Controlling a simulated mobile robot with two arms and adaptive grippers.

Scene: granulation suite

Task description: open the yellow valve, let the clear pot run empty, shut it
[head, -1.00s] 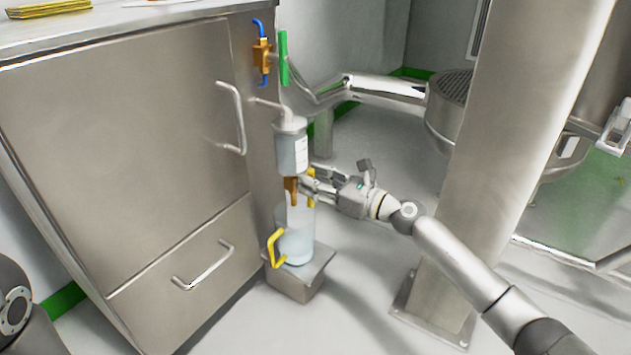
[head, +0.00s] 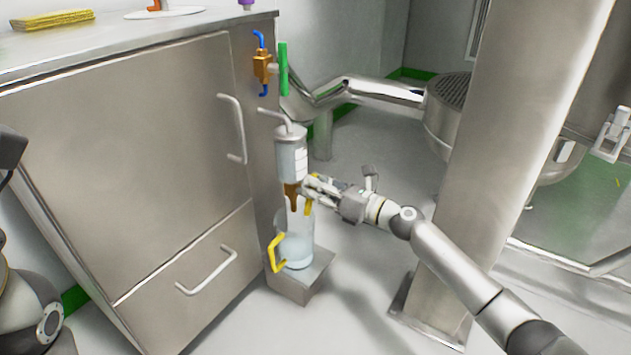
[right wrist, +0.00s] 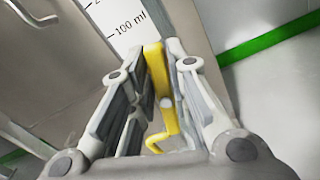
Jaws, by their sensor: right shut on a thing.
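The clear pot (head: 291,157), with a white label, hangs upright beside the steel cabinet. A brass-coloured outlet (head: 292,194) sits under it. My right gripper (head: 313,190) is at the outlet's right side, shut on the yellow valve's lever (right wrist: 155,70). The fingers partly hide the lever in the head view. A clear jug (head: 298,248) with a yellow handle stands below the outlet, with pale bluish contents low down.
The jug stands on a small steel block (head: 303,280) on the floor. The steel cabinet (head: 130,150) is close on the left. A thick steel column (head: 490,150) rises right of the pot. A green lever (head: 283,70) is above the pot.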

